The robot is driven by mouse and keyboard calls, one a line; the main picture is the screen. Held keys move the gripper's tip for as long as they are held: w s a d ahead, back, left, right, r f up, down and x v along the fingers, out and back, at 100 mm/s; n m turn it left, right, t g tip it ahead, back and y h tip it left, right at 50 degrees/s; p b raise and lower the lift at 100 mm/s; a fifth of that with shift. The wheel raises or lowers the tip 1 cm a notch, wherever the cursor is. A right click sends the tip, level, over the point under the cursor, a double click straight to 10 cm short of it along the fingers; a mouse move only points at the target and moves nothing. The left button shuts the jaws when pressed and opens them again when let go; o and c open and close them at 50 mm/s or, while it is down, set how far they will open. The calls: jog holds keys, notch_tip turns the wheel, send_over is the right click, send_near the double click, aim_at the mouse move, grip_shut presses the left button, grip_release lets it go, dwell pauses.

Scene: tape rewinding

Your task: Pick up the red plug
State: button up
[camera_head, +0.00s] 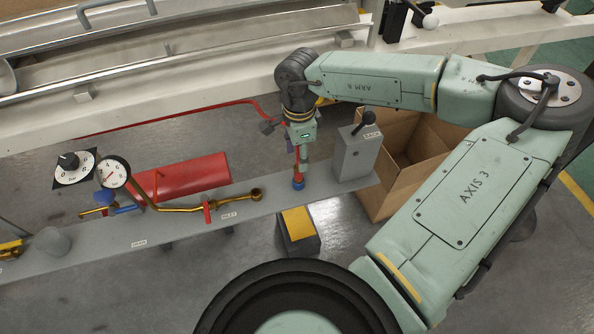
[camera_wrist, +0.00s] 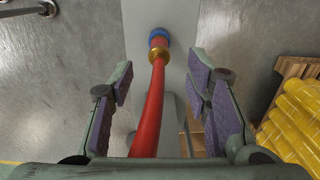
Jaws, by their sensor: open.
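The red plug (camera_wrist: 150,105) shows in the wrist view as a red stem with a brass collar, running up to a blue ring on the grey bench strip. In the head view the red stem (camera_head: 297,166) stands upright above the blue ring (camera_head: 298,183), partly hidden by my gripper (camera_head: 301,150). My gripper is above the bench, pointing down. In the wrist view its purple-padded fingers are open, one on each side of the red stem, with gaps visible on both sides (camera_wrist: 161,82). I cannot tell how deep the fingers reach along the plug.
A grey lever box (camera_head: 357,152) stands on the bench close right of my gripper, with an open cardboard box (camera_head: 392,190) behind it. A brass pipe (camera_head: 228,199) and gauge (camera_head: 114,172) lie left. A yellow-topped block (camera_head: 298,224) is in front. A red hose (camera_head: 190,115) runs behind.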

aim_at(298, 174)
jog(key=shift+f+p, duration=1.05)
jog(key=shift+f, duration=2.15)
jog(key=shift+c, duration=0.3)
grip_shut()
